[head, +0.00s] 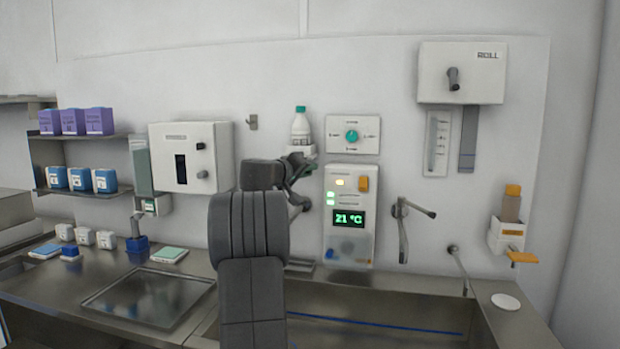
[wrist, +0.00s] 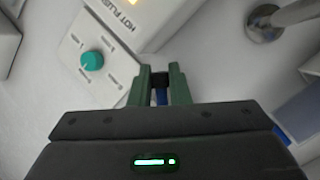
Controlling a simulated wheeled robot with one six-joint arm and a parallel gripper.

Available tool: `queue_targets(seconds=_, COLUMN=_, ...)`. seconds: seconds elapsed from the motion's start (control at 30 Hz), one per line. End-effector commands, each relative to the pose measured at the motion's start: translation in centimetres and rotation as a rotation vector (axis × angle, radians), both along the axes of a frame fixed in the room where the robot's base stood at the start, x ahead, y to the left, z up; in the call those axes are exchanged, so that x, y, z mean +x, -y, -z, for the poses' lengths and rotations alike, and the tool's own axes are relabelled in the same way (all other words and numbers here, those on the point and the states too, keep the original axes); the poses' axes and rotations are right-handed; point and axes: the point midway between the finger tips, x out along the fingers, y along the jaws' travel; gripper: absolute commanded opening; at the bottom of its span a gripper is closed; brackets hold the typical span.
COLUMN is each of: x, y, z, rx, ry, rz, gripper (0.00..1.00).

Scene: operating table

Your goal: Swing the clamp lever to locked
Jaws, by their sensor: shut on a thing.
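My gripper (wrist: 161,78) shows in the wrist view with its two green fingers close together, shut on a small dark piece with a blue part (wrist: 161,97) between them. I cannot tell whether this piece is the clamp lever, since the fingers and the gripper body hide most of it. In the head view my gripper (head: 298,168) is at the wall, just below the white bottle with the green cap (head: 300,128) and left of the temperature panel (head: 348,218). My own arm covers part of this area. No locked marking is readable.
A white plate with a teal knob (head: 352,136) is right of the gripper; the knob also shows in the wrist view (wrist: 91,61). A metal lever fitting (head: 402,212) sticks out farther right. A ROLL box (head: 461,72) hangs above. The steel sink (head: 400,310) lies below.

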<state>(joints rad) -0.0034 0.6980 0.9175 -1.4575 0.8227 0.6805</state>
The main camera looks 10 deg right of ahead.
Motion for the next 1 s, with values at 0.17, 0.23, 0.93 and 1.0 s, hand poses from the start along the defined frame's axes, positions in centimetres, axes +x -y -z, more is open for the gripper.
queue_targets(seconds=0.17, x=0.3, y=-0.7, z=0.5, rx=0.154, ry=0.072, rz=-0.004, gripper=0.00)
queue_targets(seconds=0.23, x=0.4, y=-1.0, z=0.7, rx=0.216, ry=0.097, rz=-0.005, gripper=0.00)
queue_targets(seconds=0.93, x=1.3, y=-3.3, z=1.3, rx=0.722, ry=0.309, rz=-0.007, gripper=0.00)
queue_targets(seconds=1.0, x=1.4, y=-3.4, z=1.3, rx=0.747, ry=0.319, rz=-0.008, gripper=0.00)
